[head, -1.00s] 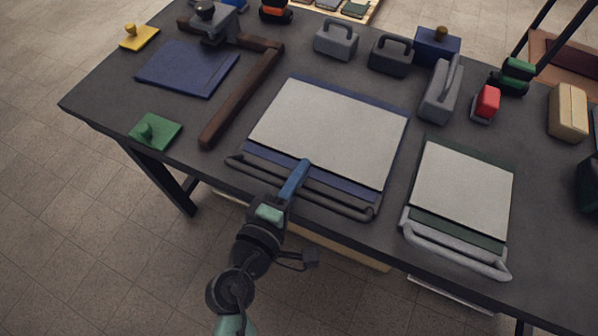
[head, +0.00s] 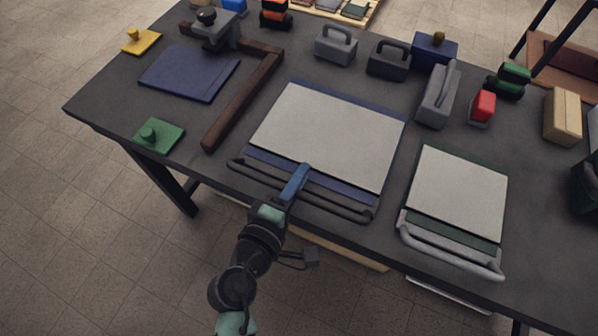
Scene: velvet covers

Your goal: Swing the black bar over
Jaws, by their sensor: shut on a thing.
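The black bar (head: 335,206) is a dark U-shaped bail lying low along the near edge of the blue board (head: 262,157) with a pale sheet (head: 327,135) on it. My gripper (head: 296,181) reaches in from the table's front edge. Its blue fingers are shut on the black bar, left of the bar's middle. The fingers hide a short part of the bar and of the board's near edge.
A green board with a pale sheet (head: 457,192) and a light grey bar (head: 450,248) lies to the right. A brown L-shaped square (head: 240,103) lies to the left. Grey weights (head: 335,44) and a red-topped block (head: 482,107) stand behind.

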